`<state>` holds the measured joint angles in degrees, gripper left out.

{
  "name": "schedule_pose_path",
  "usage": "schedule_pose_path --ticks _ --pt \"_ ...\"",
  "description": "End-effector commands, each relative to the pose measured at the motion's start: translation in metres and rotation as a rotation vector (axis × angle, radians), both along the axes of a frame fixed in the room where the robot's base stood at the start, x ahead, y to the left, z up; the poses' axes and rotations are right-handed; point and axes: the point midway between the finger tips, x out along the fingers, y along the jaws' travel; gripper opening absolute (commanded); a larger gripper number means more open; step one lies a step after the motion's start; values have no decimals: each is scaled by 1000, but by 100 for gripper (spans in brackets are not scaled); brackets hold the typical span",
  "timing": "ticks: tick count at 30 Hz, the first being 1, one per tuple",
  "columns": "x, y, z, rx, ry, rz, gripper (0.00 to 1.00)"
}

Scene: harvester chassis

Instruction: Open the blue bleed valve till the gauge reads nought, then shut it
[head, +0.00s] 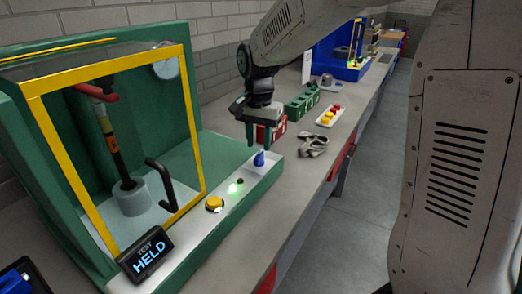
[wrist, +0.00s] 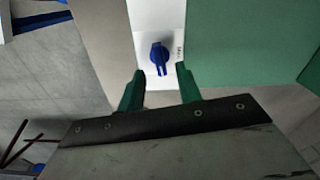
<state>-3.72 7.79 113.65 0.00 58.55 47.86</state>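The blue bleed valve (head: 259,159) is a small knob on the white strip at the right end of the green test rig. In the wrist view the blue knob (wrist: 159,56) sits just beyond and between my fingertips, its pointed end toward me. My gripper (head: 260,146) hangs over the valve with its green fingers pointing down. In the wrist view my gripper (wrist: 160,73) is open, with a gap on each side of the knob and no clear contact. The round gauge (head: 165,68) is at the rig's back; its reading is too small to tell.
A yellow button (head: 214,203) and a lit green lamp (head: 235,188) are on the strip. The yellow-framed guard (head: 112,75) stands left.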

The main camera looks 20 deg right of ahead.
Motion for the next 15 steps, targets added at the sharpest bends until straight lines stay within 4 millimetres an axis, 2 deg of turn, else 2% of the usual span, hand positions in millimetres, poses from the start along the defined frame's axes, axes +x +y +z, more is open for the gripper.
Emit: schedule_pose_path --ticks 3,6,15 --pt "-1 0 -19 0 4 1 35" --pt "0 0 -29 0 1 1 35" --pt "0 -1 -37 0 0 1 35"
